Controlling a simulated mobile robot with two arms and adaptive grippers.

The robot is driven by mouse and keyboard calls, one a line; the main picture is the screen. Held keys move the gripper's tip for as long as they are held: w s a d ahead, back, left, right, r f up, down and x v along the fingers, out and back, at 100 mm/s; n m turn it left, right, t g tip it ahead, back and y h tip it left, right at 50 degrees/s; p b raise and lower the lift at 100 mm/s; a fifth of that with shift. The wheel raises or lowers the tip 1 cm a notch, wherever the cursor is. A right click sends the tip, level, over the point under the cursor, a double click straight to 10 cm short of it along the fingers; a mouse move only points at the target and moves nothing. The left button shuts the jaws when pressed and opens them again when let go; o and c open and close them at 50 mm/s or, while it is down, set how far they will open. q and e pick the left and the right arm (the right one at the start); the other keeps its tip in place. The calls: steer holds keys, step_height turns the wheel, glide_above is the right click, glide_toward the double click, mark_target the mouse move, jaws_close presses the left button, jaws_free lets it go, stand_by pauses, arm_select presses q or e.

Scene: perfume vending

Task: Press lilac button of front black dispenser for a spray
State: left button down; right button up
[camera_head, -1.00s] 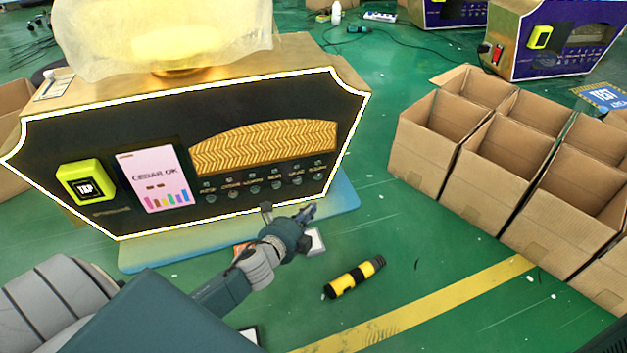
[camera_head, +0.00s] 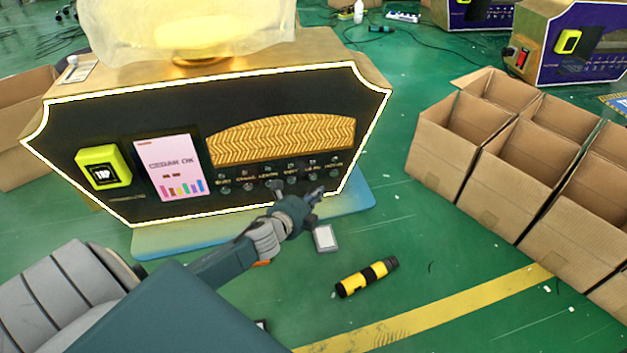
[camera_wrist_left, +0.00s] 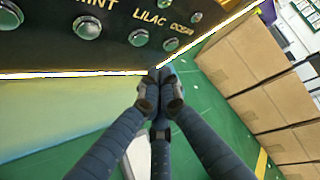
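The black dispenser (camera_head: 95,130) with a glowing white-gold edge stands in front of me, its face toward me. The lilac button (camera_wrist_left: 139,38) is a round metal button under the LILAC label in the left wrist view. In the head view it is a small button (camera_head: 312,179) in the lower row, right of centre. My left gripper (camera_head: 318,193) is at the panel's lower edge, just below the lilac button. In the left wrist view its fingers (camera_wrist_left: 160,74) meet at the tips, empty, below the lilac and ocean buttons. Contact with the panel cannot be told. My right gripper is not in view.
A yellow-black cylinder (camera_head: 366,277) and a small grey-framed card (camera_head: 325,238) lie on the green floor. Open cardboard boxes (camera_head: 487,165) stand to the right. A screen (camera_head: 168,166) reads CEDAR OK. More dispensers (camera_head: 560,50) stand behind, one with a red switch.

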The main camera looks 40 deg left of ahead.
arm_select(q)
steer(key=shift+w+a, duration=1)
steer(key=shift+a, duration=0.05)
stand_by(0.8)
steer(key=shift+w+a+p, duration=0.3)
steer(key=shift+a, duration=0.05)
steer(key=shift+w+a, duration=0.3)
stand_by(0.7)
stand_by(0.3)
steer(key=shift+s+d+p, duration=0.4)
steer(key=shift+s+d, duration=0.2)
steer(key=shift+s+d+p, duration=0.7)
steer(key=shift+s+d, duration=1)
steer(key=shift+d, duration=0.2)
